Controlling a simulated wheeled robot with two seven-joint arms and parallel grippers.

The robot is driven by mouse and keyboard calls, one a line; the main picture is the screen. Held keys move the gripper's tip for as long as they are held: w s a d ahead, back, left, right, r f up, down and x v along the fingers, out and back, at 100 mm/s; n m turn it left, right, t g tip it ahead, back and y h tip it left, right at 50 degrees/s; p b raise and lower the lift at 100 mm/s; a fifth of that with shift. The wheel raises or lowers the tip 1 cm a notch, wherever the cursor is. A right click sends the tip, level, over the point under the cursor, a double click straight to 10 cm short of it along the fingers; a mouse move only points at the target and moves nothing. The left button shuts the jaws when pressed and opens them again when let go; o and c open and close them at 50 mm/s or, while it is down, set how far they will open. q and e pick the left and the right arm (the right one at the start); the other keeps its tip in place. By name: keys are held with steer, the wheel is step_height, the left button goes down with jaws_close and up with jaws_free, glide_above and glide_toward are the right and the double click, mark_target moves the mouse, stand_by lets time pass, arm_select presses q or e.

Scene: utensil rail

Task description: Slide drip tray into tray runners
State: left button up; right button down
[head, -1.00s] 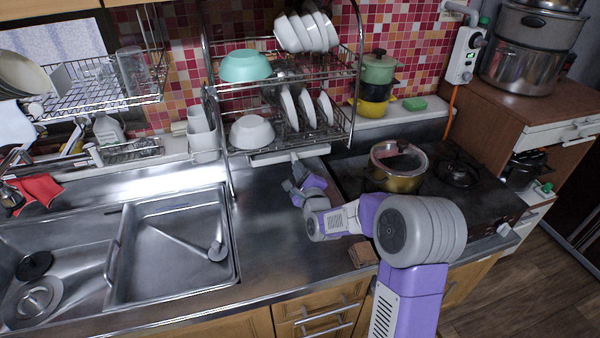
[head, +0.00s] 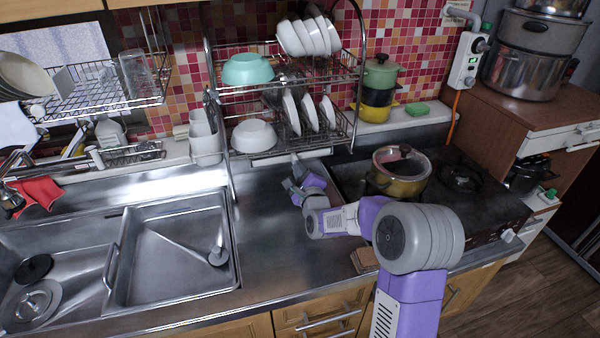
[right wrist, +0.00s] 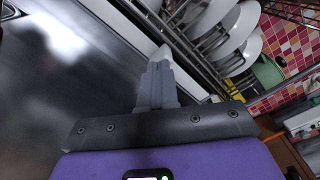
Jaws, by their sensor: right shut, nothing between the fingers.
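The drip tray (head: 272,158) shows as a thin white strip under the lower shelf of the dish rack (head: 290,128). Its pale front edge runs diagonally in the right wrist view (right wrist: 122,22). My right gripper (head: 294,160) is at the tray's front edge, over the steel counter. In the right wrist view its shut fingers (right wrist: 160,58) point at the tray edge with nothing between them; the tips look touching or very close, and I cannot tell which. The tray runners are not distinguishable beneath the shelf. My left gripper is not in view.
White bowls (head: 254,134) and plates (head: 308,112) stand on the rack above. The stove with a brass pot (head: 398,184) lies right of my arm. The sink (head: 170,250) is at left. A small brown block (head: 364,260) sits at the counter's front edge.

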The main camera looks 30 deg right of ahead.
steer(key=b+v, duration=0.2)
steer(key=v, duration=0.8)
steer(key=shift+s, duration=0.15)
steer(key=shift+a+f, duration=0.1)
steer(key=shift+a, duration=0.05)
